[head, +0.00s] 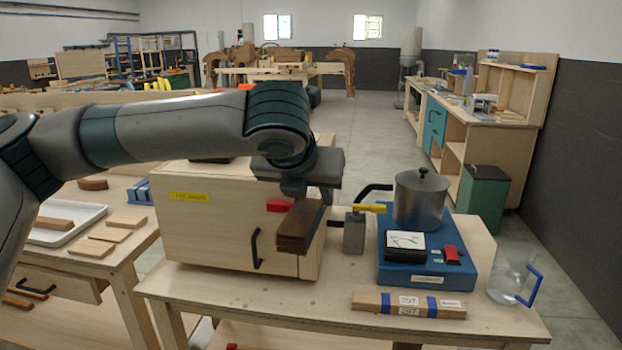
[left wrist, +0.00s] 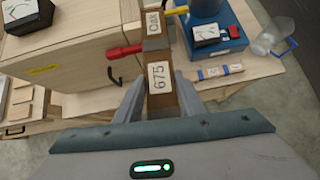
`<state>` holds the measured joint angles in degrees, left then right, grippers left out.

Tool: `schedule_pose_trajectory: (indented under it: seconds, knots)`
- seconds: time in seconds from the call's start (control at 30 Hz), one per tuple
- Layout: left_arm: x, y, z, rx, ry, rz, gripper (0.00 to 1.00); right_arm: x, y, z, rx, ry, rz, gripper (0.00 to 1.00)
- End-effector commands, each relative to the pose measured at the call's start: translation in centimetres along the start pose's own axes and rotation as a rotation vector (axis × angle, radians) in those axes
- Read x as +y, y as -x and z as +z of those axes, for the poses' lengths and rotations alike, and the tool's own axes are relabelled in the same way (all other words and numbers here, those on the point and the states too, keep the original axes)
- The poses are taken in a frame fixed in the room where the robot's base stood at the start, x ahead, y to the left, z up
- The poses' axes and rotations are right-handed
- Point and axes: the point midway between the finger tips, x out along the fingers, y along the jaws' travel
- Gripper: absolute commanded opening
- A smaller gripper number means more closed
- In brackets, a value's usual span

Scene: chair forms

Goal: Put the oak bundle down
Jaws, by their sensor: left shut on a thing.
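The oak bundle (head: 300,229) is a dark brown stack of wooden strips. In the left wrist view the bundle (left wrist: 163,101) shows white labels reading "Oak" and "675". My left gripper (head: 307,192) is shut on it, with one finger on each side. It holds the bundle in front of the right end of a pale wooden box (head: 215,225), seemingly above the table (head: 235,288). Whether the bundle touches the box is hard to tell. My right gripper is in neither view.
A blue boiler base (head: 425,277) with a gauge carries a metal pot (head: 420,200). A bundle labelled 297 (head: 375,301) lies at the table's front, with a clear jug (head: 507,280) to its right. The table's front left is bare. A side table holds a white tray (head: 75,215).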

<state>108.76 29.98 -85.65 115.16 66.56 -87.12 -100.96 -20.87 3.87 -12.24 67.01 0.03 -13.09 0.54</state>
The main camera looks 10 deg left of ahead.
Motion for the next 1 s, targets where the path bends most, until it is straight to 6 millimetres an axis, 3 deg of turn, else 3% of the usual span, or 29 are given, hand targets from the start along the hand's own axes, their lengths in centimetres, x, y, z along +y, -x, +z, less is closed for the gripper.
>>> schedule_pose_trajectory:
  seconds: [0.37,0.7,1.0]
  knots:
    - [0.2,-4.1,-3.8,0.004,-0.025,-0.029,0.01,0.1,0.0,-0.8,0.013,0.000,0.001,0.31]
    - [1.1,-9.7,-10.7,0.003,-0.042,-0.056,0.01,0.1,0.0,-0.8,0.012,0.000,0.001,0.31]
    - [2.9,-13.3,-17.6,0.002,-0.029,-0.049,0.01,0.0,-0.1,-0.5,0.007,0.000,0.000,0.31]
